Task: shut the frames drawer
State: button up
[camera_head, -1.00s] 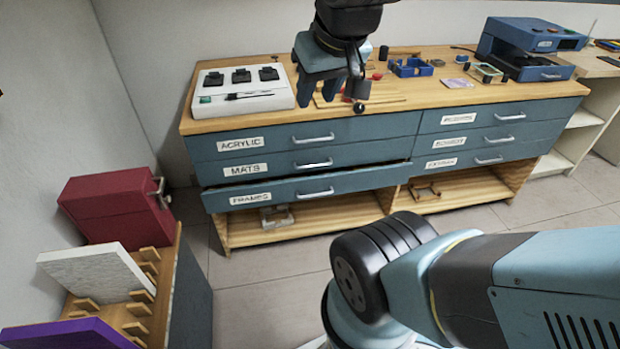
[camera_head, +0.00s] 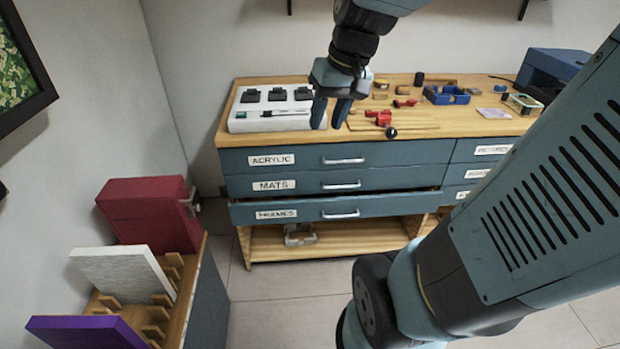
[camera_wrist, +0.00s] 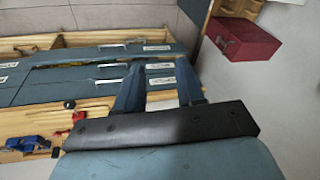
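The frames drawer (camera_head: 385,206) is the lowest of three stacked blue-grey drawers on the left of the wooden chest. It stands out slightly, with a dark gap above its front. Its label (camera_head: 276,214) and silver bar handle (camera_head: 341,214) face me. In the wrist view the frames drawer (camera_wrist: 85,53) appears upside down, beyond my fingers. My gripper (camera_head: 330,125) is open and empty, its fingers apart and pointing down. In the head view it overlaps the chest's top near its front edge, higher than the drawer. Its fingers also show in the wrist view (camera_wrist: 160,95).
The mats drawer (camera_head: 400,180) and acrylic drawer (camera_head: 400,153) above look shut. A white tray (camera_head: 245,125), red clamp-like pieces (camera_head: 382,118) and a blue holder (camera_head: 446,96) lie on top. A red box (camera_head: 150,215) stands left on a slotted rack. Floor before the chest is clear.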

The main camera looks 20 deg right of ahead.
jog(key=w+d+f+m+y, duration=0.1)
jog(key=w+d+f+y, duration=0.2)
jog(key=w+d+f, duration=0.45)
jog(key=w+d+f+m+y, duration=0.25)
jog(key=w+f, duration=0.25)
jog(key=f, duration=0.5)
jog(key=w+d+f+m+y, duration=0.1)
jog(key=w+d+f+y, duration=0.35)
jog(key=w+f, duration=0.35)
jog(key=s+d+f+m+t+h, duration=0.1)
jog(key=s+d+f+m+t, duration=0.25)
jog(key=f, duration=0.85)
jog(key=s+d+f+m+t+h, duration=0.15)
jog(key=d+f+t, duration=0.35)
jog(key=f, duration=0.6)
jog(key=s+d+f+m+t+h, duration=0.1)
jog(key=d+f+m+t, duration=0.4)
jog(key=f, duration=0.7)
jog(key=n+g, duration=0.1)
jog(key=g, duration=0.1)
send_over(346, 218)
jog(key=s+a, duration=0.3)
jog(key=s, duration=0.1)
jog(key=shift+d+f+h, duration=0.25)
jog(key=shift+f, duration=0.7)
jog(key=shift+c, duration=0.3)
grip_shut()
